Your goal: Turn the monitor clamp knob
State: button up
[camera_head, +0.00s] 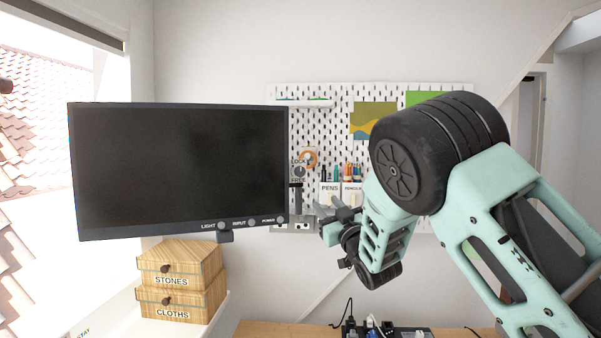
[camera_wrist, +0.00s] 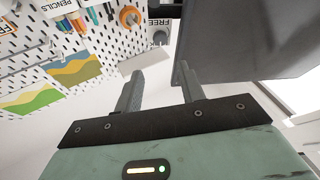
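The clamp knob (camera_head: 299,171) is a small grey round knob between the labels LOCK and FREE, just right of the monitor (camera_head: 180,170) in the head view. In the wrist view the knob (camera_wrist: 160,38) shows beside the FREE label, beyond the fingertips and roughly in line with the gap between them. My gripper (camera_head: 328,214) is below and to the right of the knob in the head view, apart from it. Its two grey fingers (camera_wrist: 158,78) are spread with nothing between them. The knob's pointer is too small to read.
The monitor's dark back (camera_wrist: 250,40) is close beside the right finger in the wrist view. A pegboard (camera_head: 330,105) behind carries an orange ring (camera_head: 309,159) and pen holders (camera_head: 331,190). Wooden boxes (camera_head: 180,265) stand below the monitor. Cables and a black item (camera_head: 375,329) lie on the desk.

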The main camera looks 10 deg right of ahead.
aim_at(301, 174)
jog(key=p+x, duration=0.7)
jog(key=x, duration=0.8)
jog(key=shift+w+a+r, duration=0.15)
jog(key=shift+w+r, duration=0.05)
jog(key=shift+w+a+r+p, duration=0.1)
jog(key=shift+w+p, duration=0.3)
jog(key=shift+w, duration=0.25)
jog(key=c, duration=0.7)
